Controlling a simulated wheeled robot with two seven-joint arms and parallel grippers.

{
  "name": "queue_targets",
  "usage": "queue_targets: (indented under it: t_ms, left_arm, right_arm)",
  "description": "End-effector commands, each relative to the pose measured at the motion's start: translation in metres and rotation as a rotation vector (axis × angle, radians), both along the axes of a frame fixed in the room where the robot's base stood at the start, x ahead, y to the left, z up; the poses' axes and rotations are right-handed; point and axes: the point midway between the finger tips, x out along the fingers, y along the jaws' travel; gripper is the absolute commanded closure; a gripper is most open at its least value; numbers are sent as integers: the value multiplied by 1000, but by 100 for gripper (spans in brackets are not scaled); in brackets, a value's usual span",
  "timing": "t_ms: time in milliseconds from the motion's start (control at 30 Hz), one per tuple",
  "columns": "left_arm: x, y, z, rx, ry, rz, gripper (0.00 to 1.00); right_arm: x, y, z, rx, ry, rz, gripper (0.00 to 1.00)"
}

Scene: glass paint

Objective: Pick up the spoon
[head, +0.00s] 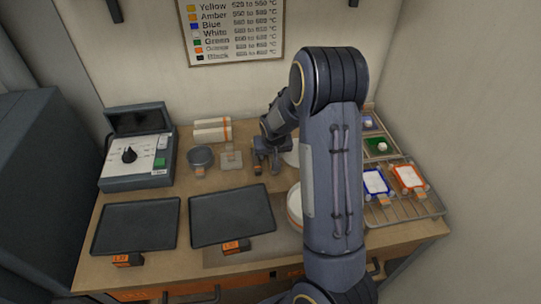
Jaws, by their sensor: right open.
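My right arm reaches from the bottom over the table, and its gripper (267,167) points down near the back, with its two fingers apart. The gripper is just right of a small pale stand (231,158). I cannot make out a spoon; it may be hidden by the gripper or the arm. My left gripper is not in view.
A white bowl (293,207) is partly behind my arm. Two dark trays (135,227) (232,214) lie at the front. A grey cup (200,158), a control box (136,150) and white rolls (212,130) stand behind. A wire rack (405,210) with colored frames is at the right.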

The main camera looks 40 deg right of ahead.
Motion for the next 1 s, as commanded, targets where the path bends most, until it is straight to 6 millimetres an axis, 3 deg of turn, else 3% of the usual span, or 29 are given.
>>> queue_targets:
  t_ms: [800,1000]
  left_arm:
    - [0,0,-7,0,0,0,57]
    - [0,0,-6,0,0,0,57]
  right_arm:
    - [1,0,-6,0,-1,0,55]
    - [1,0,-5,1,0,0,81]
